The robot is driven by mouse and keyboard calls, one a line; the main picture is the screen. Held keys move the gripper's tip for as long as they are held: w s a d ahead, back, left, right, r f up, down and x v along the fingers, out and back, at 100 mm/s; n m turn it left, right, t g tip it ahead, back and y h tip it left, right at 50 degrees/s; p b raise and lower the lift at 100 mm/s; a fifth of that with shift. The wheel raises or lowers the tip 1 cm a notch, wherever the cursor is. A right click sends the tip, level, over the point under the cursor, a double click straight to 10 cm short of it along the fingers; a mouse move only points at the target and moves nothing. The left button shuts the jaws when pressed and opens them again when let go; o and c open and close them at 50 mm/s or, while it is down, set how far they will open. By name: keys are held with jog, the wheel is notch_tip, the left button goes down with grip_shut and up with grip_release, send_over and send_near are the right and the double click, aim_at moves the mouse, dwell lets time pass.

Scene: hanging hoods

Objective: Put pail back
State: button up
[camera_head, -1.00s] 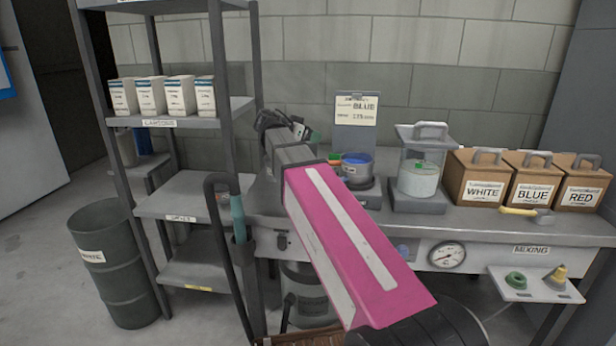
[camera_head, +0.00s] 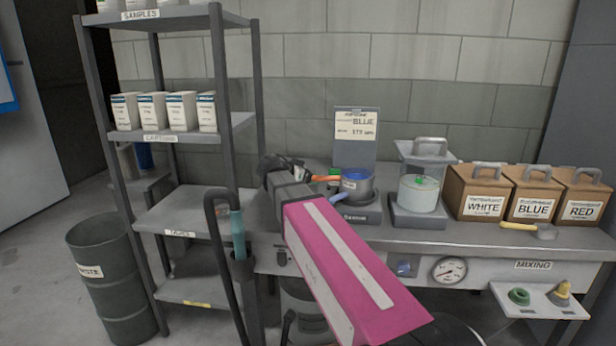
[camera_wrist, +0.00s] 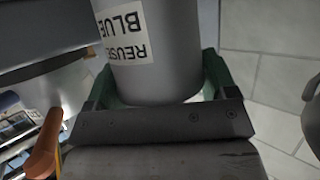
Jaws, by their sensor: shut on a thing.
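A grey pail (camera_wrist: 150,55) labelled REUSE BLUE is between the green fingers of my gripper (camera_wrist: 158,78) in the wrist view. My gripper is shut on it. The label is upside down in that picture, and the pail's top is cut off by the frame. In the head view, my gripper (camera_head: 282,170) is above the left part of the bench, at the far end of my pink arm link. I cannot clearly pick out the held pail there. A grey pot (camera_head: 357,187) with blue contents stands on the scale, right of my gripper.
The bench (camera_head: 455,233) carries a clear jar (camera_head: 420,198) and boxes marked WHITE (camera_head: 480,190), BLUE (camera_head: 533,193) and RED (camera_head: 582,195). A waste drum (camera_head: 112,285) stands at the far left.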

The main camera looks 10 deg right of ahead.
jog(key=o, duration=1)
jog(key=shift+f, duration=0.1)
jog(key=shift+c, duration=0.2)
jog(key=shift+s+a+r, duration=0.1)
jog(key=shift+a+r, duration=0.05)
jog(key=shift+r, duration=0.05)
jog(key=v, duration=1.1)
jog(key=shift+a+r, duration=0.2)
jog(key=shift+a, duration=0.05)
jog(key=shift+s, duration=0.15)
